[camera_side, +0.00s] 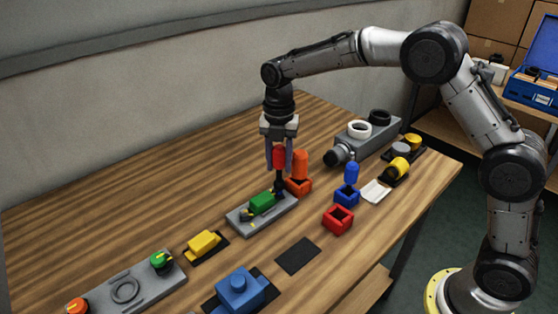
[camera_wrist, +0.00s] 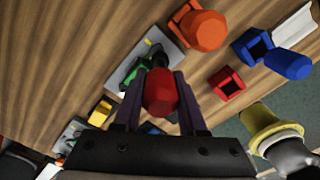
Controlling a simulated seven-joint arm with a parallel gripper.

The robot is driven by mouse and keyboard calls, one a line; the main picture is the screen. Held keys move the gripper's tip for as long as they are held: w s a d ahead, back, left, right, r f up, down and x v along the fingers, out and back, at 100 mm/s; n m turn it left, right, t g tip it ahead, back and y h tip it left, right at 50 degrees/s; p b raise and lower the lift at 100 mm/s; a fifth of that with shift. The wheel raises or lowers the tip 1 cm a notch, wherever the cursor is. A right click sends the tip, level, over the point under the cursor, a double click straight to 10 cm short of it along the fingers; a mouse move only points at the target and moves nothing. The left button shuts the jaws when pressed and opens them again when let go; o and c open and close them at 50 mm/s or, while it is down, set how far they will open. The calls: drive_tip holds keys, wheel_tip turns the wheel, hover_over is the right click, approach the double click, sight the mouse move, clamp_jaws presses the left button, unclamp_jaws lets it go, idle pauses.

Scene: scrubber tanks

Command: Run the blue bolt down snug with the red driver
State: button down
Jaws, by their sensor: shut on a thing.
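My gripper (camera_side: 279,164) is shut on the red driver (camera_side: 279,154) and holds it upright. Its dark lower end comes down at the right end of a grey plate (camera_side: 284,208) that bears a green block (camera_side: 262,202). In the wrist view the red driver (camera_wrist: 160,92) sits between my two fingers (camera_wrist: 160,80), with its dark end over the plate. I cannot pick out a blue bolt; the driver may hide it. Whether the driver's end touches anything is unclear. The red holder (camera_side: 338,219) stands empty to the right.
An orange driver (camera_side: 300,162) in its holder stands close behind my gripper. A blue driver (camera_side: 351,173) in a blue holder (camera_side: 346,196) stands to the right. A yellow block (camera_side: 203,243), a blue block (camera_side: 240,288) and a dark pad (camera_side: 298,256) lie nearer. The table's back left is clear.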

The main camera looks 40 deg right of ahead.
sight(279, 147)
drive_tip(key=shift+n, duration=0.6)
drive_tip(key=shift+f, duration=0.95)
idle(0.6)
drive_tip(key=m, duration=0.4)
drive_tip(key=shift+m, duration=0.4)
drive_tip(key=shift+n, duration=0.7)
drive_tip(key=shift+r, duration=2.55)
drive_tip(key=shift+f, duration=0.1)
